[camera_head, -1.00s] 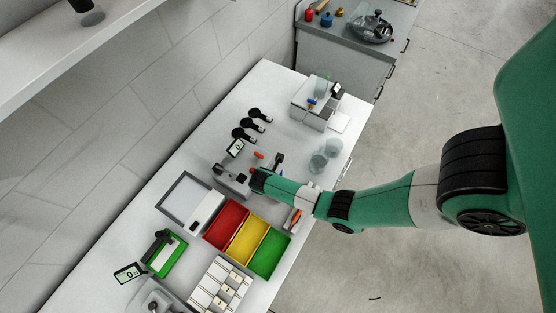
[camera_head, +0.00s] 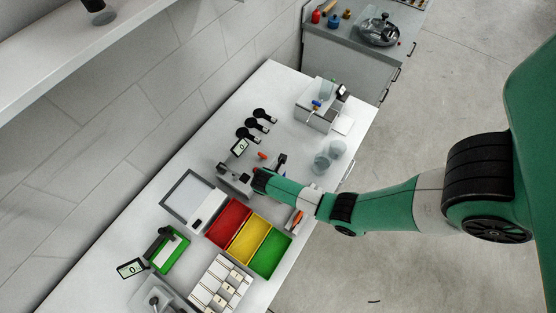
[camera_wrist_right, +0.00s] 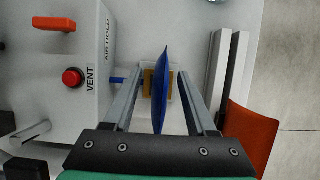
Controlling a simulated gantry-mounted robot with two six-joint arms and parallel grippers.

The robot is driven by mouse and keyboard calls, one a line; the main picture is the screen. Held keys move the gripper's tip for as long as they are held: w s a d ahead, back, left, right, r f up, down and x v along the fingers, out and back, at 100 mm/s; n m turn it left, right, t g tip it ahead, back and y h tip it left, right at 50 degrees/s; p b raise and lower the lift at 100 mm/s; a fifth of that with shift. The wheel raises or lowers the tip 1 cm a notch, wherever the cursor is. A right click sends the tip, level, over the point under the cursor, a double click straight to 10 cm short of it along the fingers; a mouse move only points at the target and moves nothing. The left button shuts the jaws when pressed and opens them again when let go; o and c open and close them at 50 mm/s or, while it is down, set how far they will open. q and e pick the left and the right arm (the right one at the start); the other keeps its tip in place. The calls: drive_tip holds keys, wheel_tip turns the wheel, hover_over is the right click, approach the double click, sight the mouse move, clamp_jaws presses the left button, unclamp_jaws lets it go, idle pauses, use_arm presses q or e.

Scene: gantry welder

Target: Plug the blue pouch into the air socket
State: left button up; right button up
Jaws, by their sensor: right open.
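The blue pouch (camera_wrist_right: 163,92) shows edge-on in the right wrist view, standing upright between the fingers of my right gripper (camera_wrist_right: 161,85). The fingers are open, with gaps on both sides of the pouch. A grey air unit (camera_wrist_right: 85,105) marked AIR HOLD and VENT stands to the left. A short blue stub (camera_wrist_right: 119,80) reaches from its side toward the pouch, partly hidden by the left finger; I cannot tell whether they join. In the head view my right gripper (camera_head: 261,179) is at the air unit (camera_head: 234,180), and the pouch is hidden. My left gripper is not in view.
The air unit carries a red button (camera_wrist_right: 72,78) and an orange lever (camera_wrist_right: 54,24). A yellow-brown block (camera_wrist_right: 150,83) is behind the pouch. Red (camera_head: 219,229), yellow (camera_head: 238,246) and green (camera_head: 262,261) bins stand nearby. Clear cups (camera_head: 322,162) stand beyond my arm.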

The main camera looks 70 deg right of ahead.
drive_tip(key=p+v, duration=0.2)
drive_tip(key=v, duration=0.8)
drive_tip(key=shift+a+r, duration=0.1)
drive_tip(key=shift+r, duration=0.2)
